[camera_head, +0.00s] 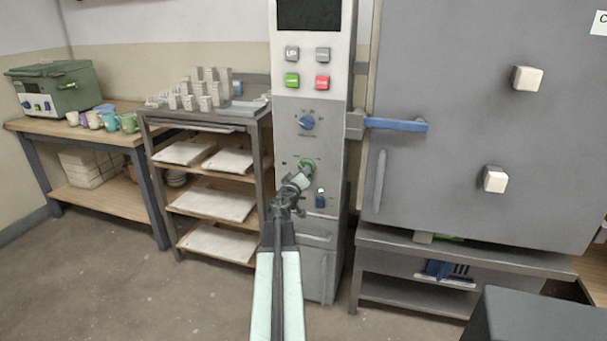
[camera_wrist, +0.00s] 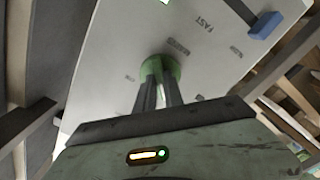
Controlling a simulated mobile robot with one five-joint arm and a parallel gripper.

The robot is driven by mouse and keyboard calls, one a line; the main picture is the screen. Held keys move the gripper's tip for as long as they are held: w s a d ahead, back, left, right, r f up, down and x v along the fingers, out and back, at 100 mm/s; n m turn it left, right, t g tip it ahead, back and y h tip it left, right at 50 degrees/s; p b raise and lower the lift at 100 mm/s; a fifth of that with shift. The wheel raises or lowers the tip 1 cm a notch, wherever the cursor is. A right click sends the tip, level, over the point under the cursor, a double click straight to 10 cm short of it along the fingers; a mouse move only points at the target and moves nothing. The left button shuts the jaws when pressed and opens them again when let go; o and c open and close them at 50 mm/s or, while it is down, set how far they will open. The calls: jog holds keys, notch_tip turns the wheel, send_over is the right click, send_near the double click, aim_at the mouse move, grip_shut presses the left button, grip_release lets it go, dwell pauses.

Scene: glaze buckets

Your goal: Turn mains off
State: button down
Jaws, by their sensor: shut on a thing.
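A tall grey control panel (camera_head: 310,242) stands in the middle of the head view. A green knob (camera_head: 308,165) sits on its front, below a blue knob (camera_head: 307,122). My gripper (camera_head: 304,177) reaches the green knob from the front and is shut on it. The wrist view shows the green knob (camera_wrist: 160,66) between my fingertips, partly hidden by them. Small printed marks surround it. A blue switch (camera_head: 320,199) with a small green light above it is just below right of the gripper.
A large grey kiln door (camera_head: 470,150) with a blue handle (camera_head: 396,125) is on the right, above a metal stand (camera_head: 450,244). A shelf rack (camera_head: 150,143) and a wooden bench (camera_head: 75,133) with mugs stand on the left. Floor (camera_head: 120,290) at lower left is clear.

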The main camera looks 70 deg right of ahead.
jog(key=c, duration=1.4)
grip_release()
jog(key=shift+c, duration=0.2)
jog(key=a, duration=0.7)
jog(key=shift+s+a, duration=0.25)
jog(key=shift+a, duration=0.1)
